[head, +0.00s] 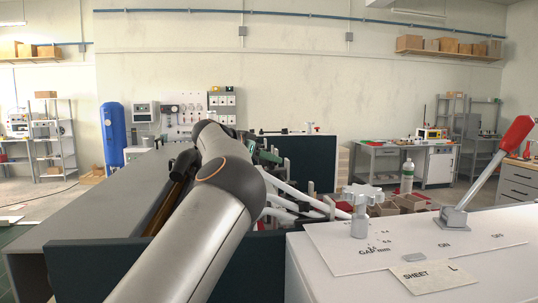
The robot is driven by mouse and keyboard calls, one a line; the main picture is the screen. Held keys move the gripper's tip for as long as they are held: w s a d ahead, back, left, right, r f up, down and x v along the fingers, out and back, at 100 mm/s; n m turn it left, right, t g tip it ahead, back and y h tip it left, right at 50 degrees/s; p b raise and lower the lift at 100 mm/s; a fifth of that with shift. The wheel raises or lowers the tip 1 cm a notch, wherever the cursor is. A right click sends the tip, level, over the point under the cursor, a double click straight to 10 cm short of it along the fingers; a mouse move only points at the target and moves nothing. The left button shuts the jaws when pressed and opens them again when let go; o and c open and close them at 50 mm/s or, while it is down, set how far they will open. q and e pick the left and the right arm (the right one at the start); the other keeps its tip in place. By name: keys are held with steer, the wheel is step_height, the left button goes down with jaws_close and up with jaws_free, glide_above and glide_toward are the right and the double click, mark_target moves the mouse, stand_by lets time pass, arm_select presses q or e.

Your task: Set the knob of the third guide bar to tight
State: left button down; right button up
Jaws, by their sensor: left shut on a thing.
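My left arm crosses the middle of the view and hides much of the machine. My left gripper (272,157) is small and partly hidden beyond the arm's elbow, low among the guide bars. It is shut on a guide bar knob, which the arm and bars largely cover. I cannot tell the knob's setting or count the bars from here. Pale guide bars (290,190) slant down to the right behind the arm. My right gripper is not in view.
A white panel (310,270) at the front right carries a grey star knob (360,205), a red-handled lever (490,165) and a sheet label (432,275). A dark wall (75,270) borders the near left. A bottle (407,177) stands behind the panel.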

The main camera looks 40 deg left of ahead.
arm_select(q)
steer(key=c, duration=0.8)
jaws_free()
steer(key=b+v, duration=0.3)
steer(key=v, duration=0.9)
steer(key=shift+s, duration=0.3)
